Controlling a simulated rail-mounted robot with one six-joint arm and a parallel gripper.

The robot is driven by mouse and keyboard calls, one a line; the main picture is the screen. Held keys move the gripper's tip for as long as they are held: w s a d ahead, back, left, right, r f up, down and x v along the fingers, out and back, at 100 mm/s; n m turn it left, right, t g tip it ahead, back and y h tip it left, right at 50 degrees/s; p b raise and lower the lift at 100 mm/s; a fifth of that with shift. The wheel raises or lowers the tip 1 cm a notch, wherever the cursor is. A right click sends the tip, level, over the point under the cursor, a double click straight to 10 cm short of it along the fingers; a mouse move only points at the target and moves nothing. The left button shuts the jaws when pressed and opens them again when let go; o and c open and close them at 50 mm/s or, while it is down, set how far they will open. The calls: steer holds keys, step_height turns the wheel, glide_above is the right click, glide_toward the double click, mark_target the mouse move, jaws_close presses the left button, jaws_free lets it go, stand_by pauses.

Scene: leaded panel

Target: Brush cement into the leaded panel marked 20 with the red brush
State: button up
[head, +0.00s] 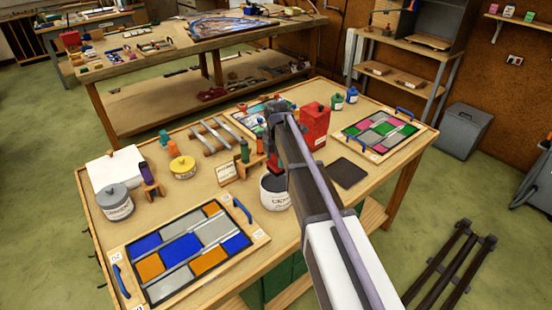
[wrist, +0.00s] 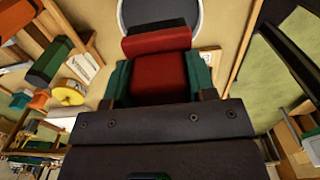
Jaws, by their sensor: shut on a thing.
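My gripper (wrist: 158,82) is shut on the red brush (wrist: 158,72), whose red block sits between two green finger pads in the wrist view. In the head view the gripper is over the white cement pot (head: 273,202), partly hidden by my arm. In the wrist view the pot's pale rim and dark inside (wrist: 160,12) lie just beyond the brush; whether the bristles touch cement I cannot tell. A leaded panel of blue, orange and grey panes (head: 187,250) lies front left, with small corner tags too small to read surely.
A pink and green panel (head: 380,132) lies at the right, another is partly hidden behind my arm. Around the pot stand a red can (head: 315,125), a dark mat (head: 348,173), a green brush in a holder (head: 245,152), a yellow roll (head: 183,167) and a grey tin (head: 115,203).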

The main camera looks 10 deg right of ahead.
steer(key=shift+a+f+b, duration=0.15)
steer(key=shift+f+b, duration=3.6)
steer(key=shift+f, duration=0.25)
steer(key=shift+r, duration=0.15)
step_height(320, 180, up, 6)
steer(key=p, duration=0.6)
steer(key=shift+r+p, duration=0.2)
steer(key=shift+p, duration=0.15)
steer(key=shift+f, duration=0.1)
